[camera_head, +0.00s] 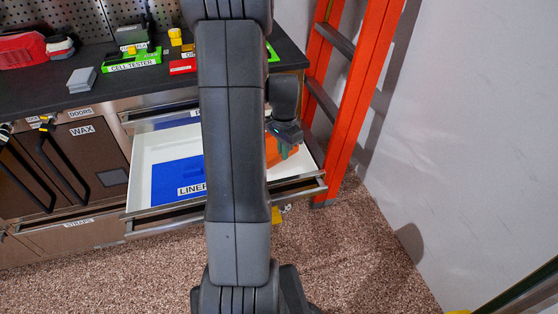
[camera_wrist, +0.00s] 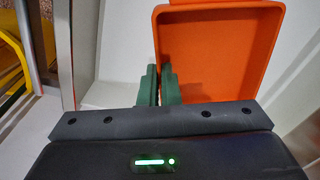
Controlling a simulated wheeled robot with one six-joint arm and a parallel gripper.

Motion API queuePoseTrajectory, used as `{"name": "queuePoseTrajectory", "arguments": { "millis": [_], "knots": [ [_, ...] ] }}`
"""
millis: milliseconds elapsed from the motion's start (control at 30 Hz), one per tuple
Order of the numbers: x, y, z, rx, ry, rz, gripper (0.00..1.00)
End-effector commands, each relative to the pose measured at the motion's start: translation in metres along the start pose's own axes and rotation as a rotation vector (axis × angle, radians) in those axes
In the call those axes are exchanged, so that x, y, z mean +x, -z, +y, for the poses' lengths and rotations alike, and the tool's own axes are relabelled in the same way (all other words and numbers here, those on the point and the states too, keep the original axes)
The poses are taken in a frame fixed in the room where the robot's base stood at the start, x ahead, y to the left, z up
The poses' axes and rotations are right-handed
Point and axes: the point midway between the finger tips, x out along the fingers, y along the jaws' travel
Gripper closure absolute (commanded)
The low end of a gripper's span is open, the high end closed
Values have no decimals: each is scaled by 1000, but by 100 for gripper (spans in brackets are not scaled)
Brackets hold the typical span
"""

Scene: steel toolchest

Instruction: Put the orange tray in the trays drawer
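The orange tray (camera_head: 274,152) shows in the right part of an open, white-lined drawer (camera_head: 155,146), partly hidden behind my arm. In the wrist view the tray (camera_wrist: 225,50) is a square, empty shallow box with its open side toward the camera. My gripper (camera_head: 285,152) is over the drawer's right side. In the wrist view its green fingers (camera_wrist: 160,86) are close together, one on each side of the tray's left wall, so it pinches that wall. I cannot tell whether the tray rests on the drawer floor.
A blue liner (camera_head: 177,178) lies in the drawer's left part. An orange ladder (camera_head: 345,100) stands just right of the drawer. The dark worktop (camera_head: 40,93) above holds a red bin (camera_head: 22,50), a green cell tester tray (camera_head: 132,62) and grey blocks (camera_head: 81,80). My arm blocks the drawer's middle.

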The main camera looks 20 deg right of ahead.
Motion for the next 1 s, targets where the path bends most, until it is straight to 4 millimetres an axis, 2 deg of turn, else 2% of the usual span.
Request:
{"name": "queuePoseTrajectory", "arguments": {
  "millis": [233,633,733,1000],
  "knots": [
    [34,-1,1,-1,-3,-3,100],
    [40,0,0,-1,0,0,100],
    [38,0,0,-1,0,0,77],
    [38,0,0,-1,0,0,75]
  ]
}}
